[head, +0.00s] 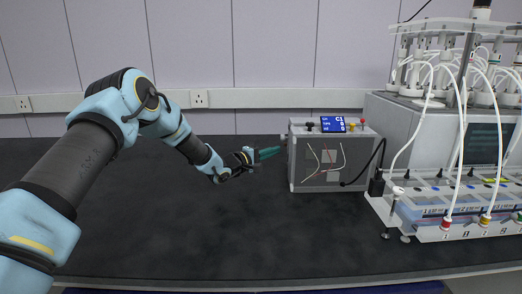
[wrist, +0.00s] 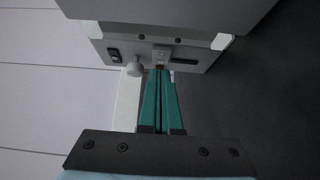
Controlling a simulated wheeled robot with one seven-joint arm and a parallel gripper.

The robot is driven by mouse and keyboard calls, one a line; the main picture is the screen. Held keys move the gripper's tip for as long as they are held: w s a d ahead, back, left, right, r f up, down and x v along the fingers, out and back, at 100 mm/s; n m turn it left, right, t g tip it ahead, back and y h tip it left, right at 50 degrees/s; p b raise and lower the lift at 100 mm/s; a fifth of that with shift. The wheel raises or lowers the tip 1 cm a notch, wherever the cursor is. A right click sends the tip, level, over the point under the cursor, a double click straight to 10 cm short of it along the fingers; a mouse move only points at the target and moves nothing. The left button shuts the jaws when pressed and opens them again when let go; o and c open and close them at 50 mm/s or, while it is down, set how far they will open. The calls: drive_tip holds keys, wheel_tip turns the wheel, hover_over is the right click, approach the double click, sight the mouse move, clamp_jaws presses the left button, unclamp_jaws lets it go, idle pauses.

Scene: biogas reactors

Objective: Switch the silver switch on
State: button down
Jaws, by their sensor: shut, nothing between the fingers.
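The grey control box (head: 307,175) stands on the dark bench, right of my gripper (head: 270,153) in the head view. In the wrist view, its side panel (wrist: 205,57) carries a small silver switch plate (wrist: 161,52). My gripper (wrist: 160,70) has its green fingers together and empty, with the tips at or just below that plate. I cannot tell whether they touch it. The switch lever is small and partly hidden by the fingertips, so its position is unclear. The head view does not show the switch clearly.
The large reactor unit (head: 400,125) stands right of the box. The bench (head: 200,235) in front is clear.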

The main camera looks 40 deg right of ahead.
drive_tip(key=shift+s+d, duration=0.65)
drive_tip(key=shift+s+d+f, duration=0.15)
drive_tip(key=shift+s+d, duration=0.05)
drive_tip(key=shift+s, duration=0.15)
